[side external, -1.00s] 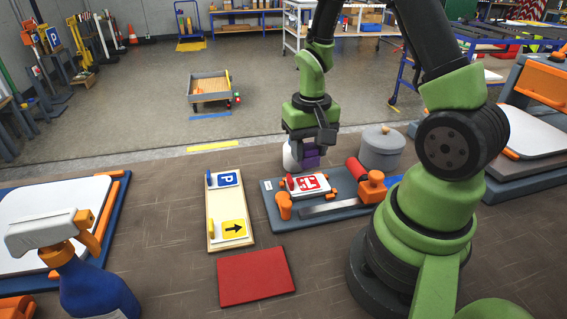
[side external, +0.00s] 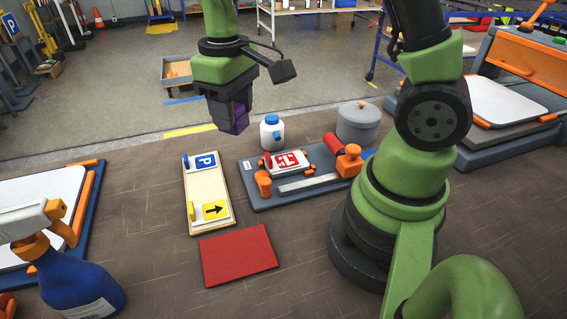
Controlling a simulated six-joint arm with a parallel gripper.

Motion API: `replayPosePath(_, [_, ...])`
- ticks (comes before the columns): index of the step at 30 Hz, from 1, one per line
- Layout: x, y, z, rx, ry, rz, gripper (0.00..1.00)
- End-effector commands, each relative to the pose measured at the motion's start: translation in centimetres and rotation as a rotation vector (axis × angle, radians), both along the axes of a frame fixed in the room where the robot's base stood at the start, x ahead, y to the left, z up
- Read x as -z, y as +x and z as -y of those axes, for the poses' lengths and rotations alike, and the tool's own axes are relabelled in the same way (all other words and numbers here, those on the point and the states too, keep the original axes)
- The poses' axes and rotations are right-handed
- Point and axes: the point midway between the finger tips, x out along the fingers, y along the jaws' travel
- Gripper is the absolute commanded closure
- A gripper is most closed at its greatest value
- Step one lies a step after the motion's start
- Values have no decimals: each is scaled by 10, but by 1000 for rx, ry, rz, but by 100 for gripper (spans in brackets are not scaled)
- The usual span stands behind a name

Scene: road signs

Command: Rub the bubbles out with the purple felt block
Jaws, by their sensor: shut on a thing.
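My gripper (side external: 236,118) is shut on the purple felt block (side external: 237,122). It holds the block in the air above the back of the bench, up and left of the white bottle. A red and white sign (side external: 286,161) lies on the grey-blue board (side external: 252,196). Bubbles are too small to make out on any sign. The gripper's fingertips are partly hidden by the block and the gripper body.
A red mat (side external: 238,254) lies in front. A blue spray bottle (side external: 78,285) stands at front left.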

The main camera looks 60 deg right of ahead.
Motion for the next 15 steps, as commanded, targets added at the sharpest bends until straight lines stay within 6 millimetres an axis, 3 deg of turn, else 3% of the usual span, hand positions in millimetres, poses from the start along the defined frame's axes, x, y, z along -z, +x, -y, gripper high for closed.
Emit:
replayPosePath(5, [8, -2, 12, 70, -1, -4, 78])
replayPosePath(15, [61, -39, 94, 627, -2, -7, 78])
